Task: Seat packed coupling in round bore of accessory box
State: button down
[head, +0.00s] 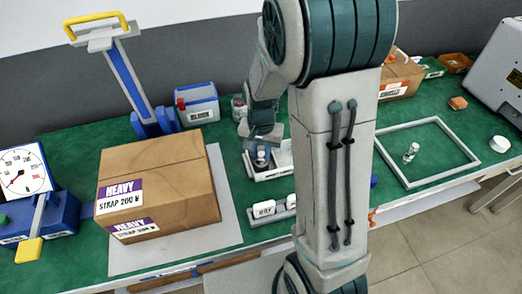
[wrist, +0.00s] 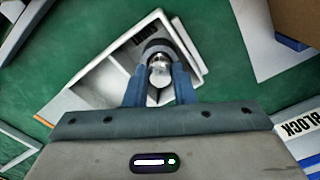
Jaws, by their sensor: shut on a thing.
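My gripper (wrist: 159,88) is shut on a small shiny metal coupling (wrist: 159,69), held between its two blue fingers. In the head view, the coupling (head: 261,158) shows below my gripper (head: 262,142), over the white accessory box (head: 270,174). The box also fills the middle of the wrist view (wrist: 88,78), with an open recess beside the fingers. A dark round edge shows just beyond the coupling. The bore is mostly hidden, and I cannot tell whether the coupling is inside it or above it.
A large cardboard box (head: 160,185) marked HEAVY stands left on a grey mat (head: 228,225). White labelled blocks (head: 264,209) lie in front of the accessory box. A grey frame (head: 440,180) at right surrounds another small metal piece (head: 411,152). My arm hides the table's middle.

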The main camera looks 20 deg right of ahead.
aim_at(261, 155)
jog(key=shift+f, duration=0.15)
jog(key=c, duration=1.2)
grip_release()
notch_tip(261, 155, up, 12)
jog(key=s+r+n+t, duration=0.3)
jog(key=s+r+n, duration=0.1)
jog(key=s, duration=0.9)
jog(key=shift+s+n, duration=0.4)
jog(key=shift+n, duration=0.5)
